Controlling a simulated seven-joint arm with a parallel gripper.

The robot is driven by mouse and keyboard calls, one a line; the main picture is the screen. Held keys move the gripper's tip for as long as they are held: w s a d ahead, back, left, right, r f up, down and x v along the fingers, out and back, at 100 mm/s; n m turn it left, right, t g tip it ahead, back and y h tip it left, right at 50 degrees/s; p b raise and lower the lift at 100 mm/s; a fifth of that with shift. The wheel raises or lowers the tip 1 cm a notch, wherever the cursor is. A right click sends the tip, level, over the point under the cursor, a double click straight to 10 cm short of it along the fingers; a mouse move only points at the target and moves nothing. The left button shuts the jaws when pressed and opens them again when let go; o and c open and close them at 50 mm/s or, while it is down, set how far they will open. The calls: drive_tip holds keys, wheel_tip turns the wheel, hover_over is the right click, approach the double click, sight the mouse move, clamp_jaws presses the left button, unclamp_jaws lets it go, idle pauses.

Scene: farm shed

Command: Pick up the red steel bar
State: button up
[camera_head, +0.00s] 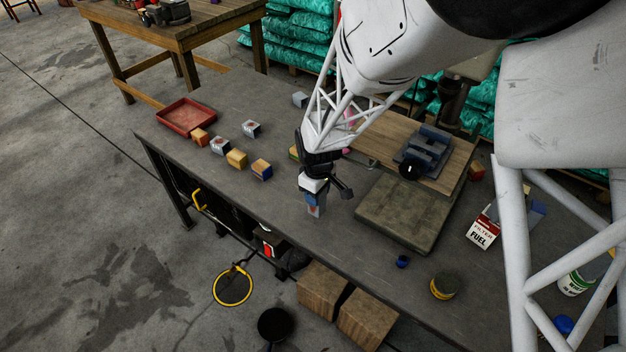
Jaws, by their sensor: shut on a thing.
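My gripper (316,188) is low over the front middle of the grey workbench (280,205), pointing down. It is shut on a small grey-blue block (316,211) with a reddish mark on its side. The fingers hide the block's upper part. I cannot tell whether the block touches the bench top. I cannot clearly make out a red steel bar. A pinkish-red thing (351,117) shows partly behind my arm, too covered to identify.
Several small blocks and a red tray (186,114) lie to the left. A stone slab (402,213) and a wooden board with a blue-grey vise (424,148) are close on the right. A fuel filter box (482,234) and a yellow-banded can (443,285) stand further right.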

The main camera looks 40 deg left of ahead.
drive_tip(key=shift+s+d, duration=1.4)
drive_tip(key=shift+d, duration=0.25)
